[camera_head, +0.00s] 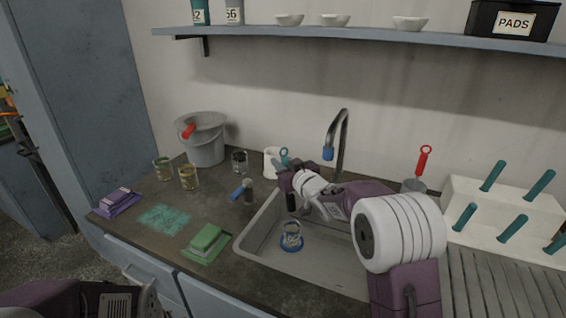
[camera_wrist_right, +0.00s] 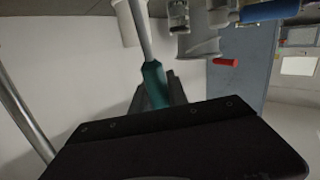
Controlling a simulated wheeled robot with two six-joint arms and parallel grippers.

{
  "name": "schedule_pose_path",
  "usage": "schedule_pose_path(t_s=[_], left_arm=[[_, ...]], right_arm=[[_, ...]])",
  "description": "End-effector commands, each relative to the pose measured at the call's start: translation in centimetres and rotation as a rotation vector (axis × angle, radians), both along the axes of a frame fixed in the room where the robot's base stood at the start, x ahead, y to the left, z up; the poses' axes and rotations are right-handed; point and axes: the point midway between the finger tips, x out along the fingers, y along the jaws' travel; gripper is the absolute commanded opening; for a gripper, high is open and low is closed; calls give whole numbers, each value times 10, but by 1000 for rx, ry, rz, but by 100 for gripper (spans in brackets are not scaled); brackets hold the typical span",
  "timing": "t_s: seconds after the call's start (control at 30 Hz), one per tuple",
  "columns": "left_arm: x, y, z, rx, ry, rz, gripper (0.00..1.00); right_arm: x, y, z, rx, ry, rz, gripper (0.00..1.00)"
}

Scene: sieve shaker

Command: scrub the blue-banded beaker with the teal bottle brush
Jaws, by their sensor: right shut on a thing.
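The blue-banded beaker (camera_head: 291,238) is clear glass with a blue band at its base and stands in the sink's left part. My right gripper (camera_head: 282,166) is above the back of the sink, behind the beaker, beside a white cup (camera_head: 270,160). The bristles are not clearly seen, and I cannot tell whether the brush is inside the cup. My left gripper is out of view.
The faucet (camera_head: 340,140) rises behind the sink (camera_head: 250,247). A grey bucket (camera_head: 207,145), several glass beakers and a blue-handled tool (camera_head: 241,189) are left of it. A white peg rack (camera_head: 470,192) stands right, near a red-handled brush (camera_head: 423,160).

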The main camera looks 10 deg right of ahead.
Motion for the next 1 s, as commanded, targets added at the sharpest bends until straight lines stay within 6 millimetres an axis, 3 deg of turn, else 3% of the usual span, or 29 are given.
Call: schedule_pose_path(t_s=[1.0], left_arm=[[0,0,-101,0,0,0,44]], right_arm=[[-1,-2,-112,0,0,-1,0]])
